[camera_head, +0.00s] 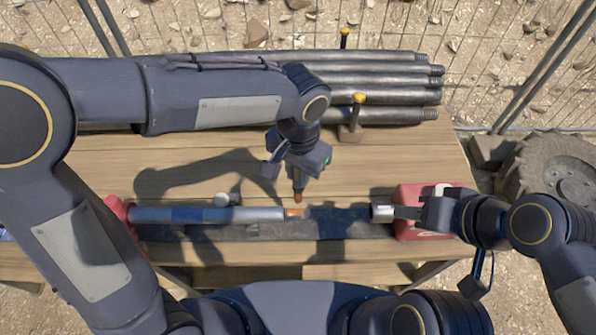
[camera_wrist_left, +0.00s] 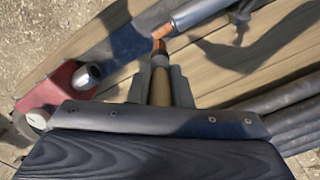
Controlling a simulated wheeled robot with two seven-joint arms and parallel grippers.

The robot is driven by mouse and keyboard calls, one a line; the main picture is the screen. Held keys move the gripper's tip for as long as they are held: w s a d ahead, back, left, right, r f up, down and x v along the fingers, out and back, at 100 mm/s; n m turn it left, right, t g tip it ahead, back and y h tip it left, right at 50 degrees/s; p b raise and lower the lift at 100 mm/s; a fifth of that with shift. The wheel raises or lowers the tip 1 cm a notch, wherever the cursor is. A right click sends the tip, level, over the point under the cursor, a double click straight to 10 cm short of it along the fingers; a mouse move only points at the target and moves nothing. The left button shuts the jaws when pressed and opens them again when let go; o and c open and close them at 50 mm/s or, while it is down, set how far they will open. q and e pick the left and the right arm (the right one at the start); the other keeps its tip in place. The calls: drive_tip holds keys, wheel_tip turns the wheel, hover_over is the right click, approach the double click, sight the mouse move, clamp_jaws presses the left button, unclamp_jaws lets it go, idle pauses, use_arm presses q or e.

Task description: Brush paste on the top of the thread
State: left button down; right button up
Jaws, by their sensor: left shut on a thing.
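A long grey pipe (camera_head: 225,214) with a blue band lies level across the table, its copper-coloured threaded end (camera_head: 294,212) pointing right. In the left wrist view the thread (camera_wrist_left: 162,31) shows at the pipe's tip. My left gripper (camera_head: 299,172) is shut on a brush (camera_head: 298,193) with a brown lower end, pointing down above the thread. In the left wrist view the brush (camera_wrist_left: 160,85) sits between the fingers, its tip close to the thread; contact is unclear. My right gripper (camera_head: 408,212) is at the right, beside a short silver cylinder (camera_head: 382,213); its grip is unclear.
A red stand (camera_head: 412,228) is at the right end of the dark strip (camera_head: 340,224). Another red piece (camera_head: 118,212) is at the pipe's left end. Several grey pipes (camera_head: 395,75) lie stacked at the back between yellow-topped posts (camera_head: 357,110).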

use_arm(q)
drive_tip(key=shift+r, duration=0.15)
drive_tip(key=shift+r+p, duration=1.15)
drive_tip(key=shift+r, duration=0.4)
drive_tip(key=shift+f, duration=0.1)
